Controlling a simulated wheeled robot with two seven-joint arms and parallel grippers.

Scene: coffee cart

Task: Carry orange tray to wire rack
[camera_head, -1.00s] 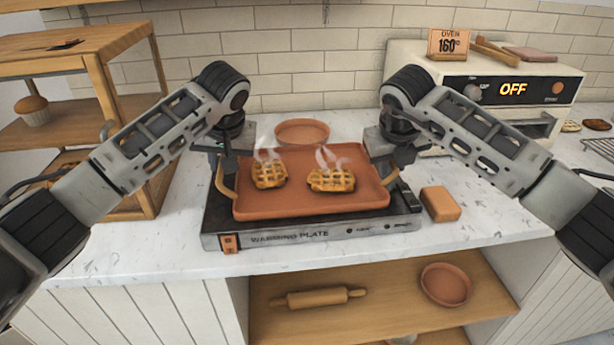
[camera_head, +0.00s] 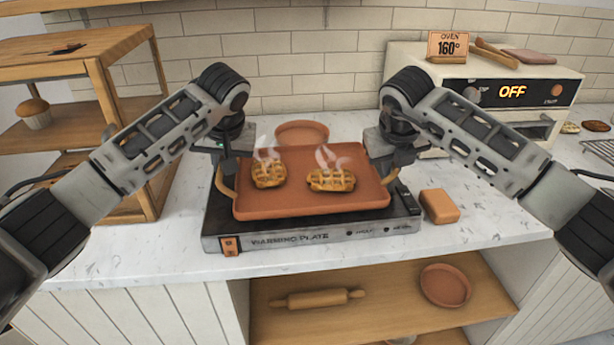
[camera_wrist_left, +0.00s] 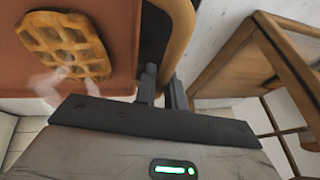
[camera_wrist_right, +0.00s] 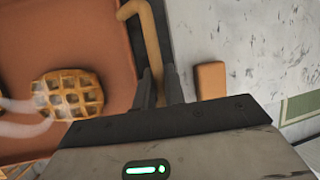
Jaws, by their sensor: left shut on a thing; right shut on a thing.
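The orange tray (camera_head: 300,207) is over the black warming plate (camera_head: 312,240) in the head view. I cannot tell whether it touches the plate. Two steaming waffles, a left one (camera_head: 268,174) and a right one (camera_head: 331,180), lie on it. My left gripper (camera_head: 228,172) is shut on the tray's left handle; the fingers (camera_wrist_left: 162,88) show at this handle (camera_wrist_left: 180,38) in the left wrist view. My right gripper (camera_head: 388,167) is shut on the right handle; the fingers (camera_wrist_right: 160,88) show at this handle (camera_wrist_right: 148,40) in the right wrist view. The wire rack (camera_head: 602,148) is partly visible at the right edge.
An orange block (camera_head: 439,206) lies right of the warming plate. A round orange dish (camera_head: 302,131) is behind the tray. A wooden shelf (camera_head: 105,95) stands left and the oven (camera_head: 480,100) back right. The counter's front right (camera_head: 500,215) is clear.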

